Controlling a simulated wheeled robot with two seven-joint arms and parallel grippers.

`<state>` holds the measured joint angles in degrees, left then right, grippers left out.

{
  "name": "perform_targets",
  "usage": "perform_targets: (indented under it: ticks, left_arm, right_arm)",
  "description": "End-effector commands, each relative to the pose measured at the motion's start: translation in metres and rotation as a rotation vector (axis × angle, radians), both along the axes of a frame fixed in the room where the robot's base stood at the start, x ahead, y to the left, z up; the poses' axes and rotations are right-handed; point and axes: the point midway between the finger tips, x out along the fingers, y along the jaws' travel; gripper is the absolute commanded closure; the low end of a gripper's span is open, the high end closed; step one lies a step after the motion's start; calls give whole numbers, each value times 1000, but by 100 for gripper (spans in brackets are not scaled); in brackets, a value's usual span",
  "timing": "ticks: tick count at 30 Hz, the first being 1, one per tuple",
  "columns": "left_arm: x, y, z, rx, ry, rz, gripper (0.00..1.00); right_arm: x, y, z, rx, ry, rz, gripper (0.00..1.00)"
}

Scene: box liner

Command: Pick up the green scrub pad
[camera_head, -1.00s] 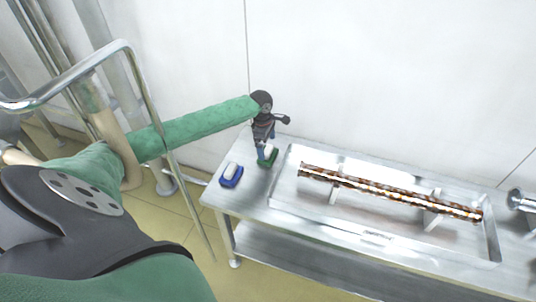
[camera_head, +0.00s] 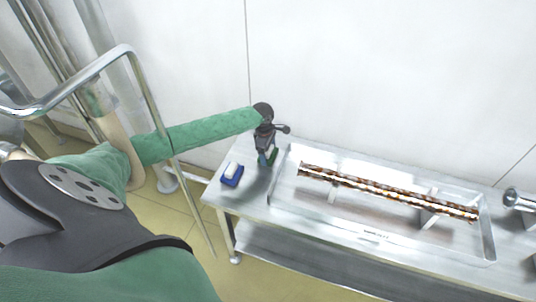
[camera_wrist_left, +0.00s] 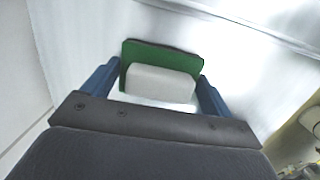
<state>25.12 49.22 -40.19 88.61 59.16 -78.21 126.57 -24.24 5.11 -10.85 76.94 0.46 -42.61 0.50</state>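The green scrub pad (camera_head: 273,157) is on the steel table near its back left, mostly hidden behind my left gripper (camera_head: 265,155) in the head view. In the left wrist view the green pad (camera_wrist_left: 148,49) shows with its white block handle (camera_wrist_left: 160,82). My left gripper (camera_wrist_left: 158,85) points down with its two blue fingers spread, one on each side of the white handle. The fingertips are close to the pad's side edges; I cannot tell whether they touch. My right gripper is not in view.
A blue scrub pad with a white handle (camera_head: 231,174) lies left of the gripper near the table's left edge. A steel tray (camera_head: 375,236) with a long speckled brown bar (camera_head: 390,192) is at the right. A wall stands behind the table (camera_head: 255,208).

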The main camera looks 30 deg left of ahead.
Motion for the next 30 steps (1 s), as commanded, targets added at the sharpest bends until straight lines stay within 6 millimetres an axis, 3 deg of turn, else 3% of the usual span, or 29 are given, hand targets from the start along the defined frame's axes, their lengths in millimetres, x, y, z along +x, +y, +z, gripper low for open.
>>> perform_targets:
  ticks: [11, 24, 30]
  left_arm:
    - [0, 0, 6, -1, -1, -1, 37]
    - [0, 0, 78, 1, -2, -2, 37]
    - [0, 0, 96, 0, 0, 0, 37]
  right_arm:
    - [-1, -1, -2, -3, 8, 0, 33]
    - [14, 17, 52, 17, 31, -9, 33]
    - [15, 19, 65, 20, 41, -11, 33]
